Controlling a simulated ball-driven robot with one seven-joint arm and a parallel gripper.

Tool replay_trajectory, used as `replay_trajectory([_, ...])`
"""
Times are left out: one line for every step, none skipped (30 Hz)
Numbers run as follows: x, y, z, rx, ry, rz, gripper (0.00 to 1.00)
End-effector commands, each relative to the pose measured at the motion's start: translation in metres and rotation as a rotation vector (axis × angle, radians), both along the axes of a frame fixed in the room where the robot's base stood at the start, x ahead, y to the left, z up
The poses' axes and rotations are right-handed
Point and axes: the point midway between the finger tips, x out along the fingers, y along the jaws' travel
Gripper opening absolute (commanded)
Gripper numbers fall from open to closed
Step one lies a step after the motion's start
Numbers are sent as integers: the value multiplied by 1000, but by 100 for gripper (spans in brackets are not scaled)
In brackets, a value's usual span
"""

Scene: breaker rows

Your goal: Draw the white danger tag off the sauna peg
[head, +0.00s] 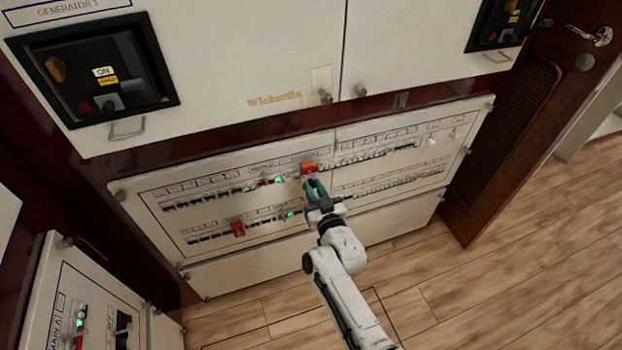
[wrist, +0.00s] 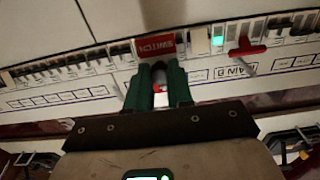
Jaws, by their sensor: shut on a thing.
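My gripper (head: 316,186) has its green fingers at a red-orange tag (head: 308,168) in the upper breaker row, near the panel's middle. A small white piece (head: 432,142), perhaps a white tag, is at the upper right of the panel, away from my gripper. I cannot read which peg is the sauna's.
Another red tag (head: 238,229) hangs in the lower row. A cream plate (wrist: 199,40), a green light (wrist: 218,42) and a red switch handle (wrist: 246,46) sit beside the held tag. A cabinet (head: 230,70) overhangs above. The wooden floor (head: 500,290) is clear at right.

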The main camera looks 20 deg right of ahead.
Motion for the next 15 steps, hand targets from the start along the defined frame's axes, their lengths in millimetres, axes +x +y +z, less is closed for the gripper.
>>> replay_trajectory([-1,0,0,0,0,0,0])
replay_trajectory([-2,0,0,0,1,0,0])
replay_trajectory([-3,0,1,0,1,0,0])
replay_trajectory([-4,0,1,0,1,1,0])
replay_trajectory([-5,0,1,0,1,1,0])
replay_trajectory([-6,0,1,0,1,1,0])
replay_trajectory([-7,0,1,-1,1,1,0])
replay_trajectory([-8,0,1,-1,2,1,0])
replay_trajectory([-10,0,1,-1,2,1,0])
replay_trajectory([-11,0,1,0,2,1,0])
replay_trajectory([-12,1,1,0,2,1,0])
replay_trajectory([-13,1,1,0,2,1,0])
replay_trajectory([-14,0,1,0,1,1,0])
replay_trajectory([-15,0,1,0,1,1,0])
replay_trajectory([-17,0,1,0,1,1,0])
